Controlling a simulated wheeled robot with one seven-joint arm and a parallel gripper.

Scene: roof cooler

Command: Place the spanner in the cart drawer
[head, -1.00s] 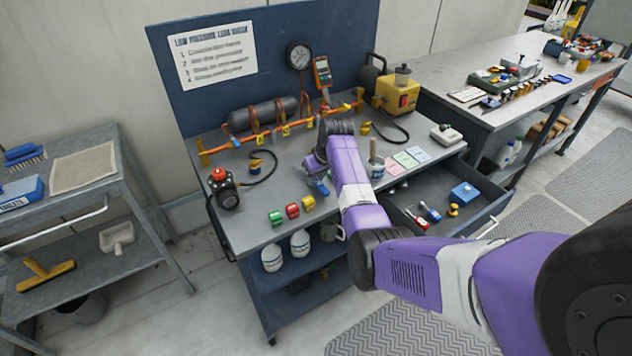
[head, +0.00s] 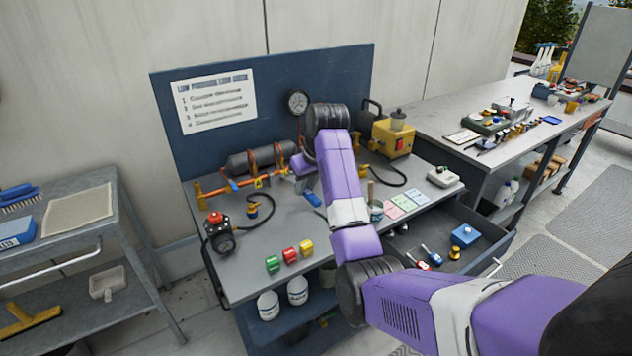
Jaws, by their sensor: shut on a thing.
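The cart (head: 240,284) has an open drawer (head: 445,227) on its right side, and my arm partly covers the drawer's front. Inside are a blue box, a small yellow item and red and blue items. My gripper (head: 306,178) is above the back middle of the cart top, left of the drawer, and my arm partly hides it. It is shut on a narrow blue thing, which appears to be the spanner (head: 313,198); only this small blue length shows below the gripper. The fingertips are not clear.
Red, green and yellow blocks (head: 290,256) sit near the cart's front edge. A pipe rig with a grey cylinder (head: 262,160) stands behind, and a yellow pump (head: 391,139) at back right. A cup (head: 376,210) and coloured cards (head: 402,202) lie between gripper and drawer.

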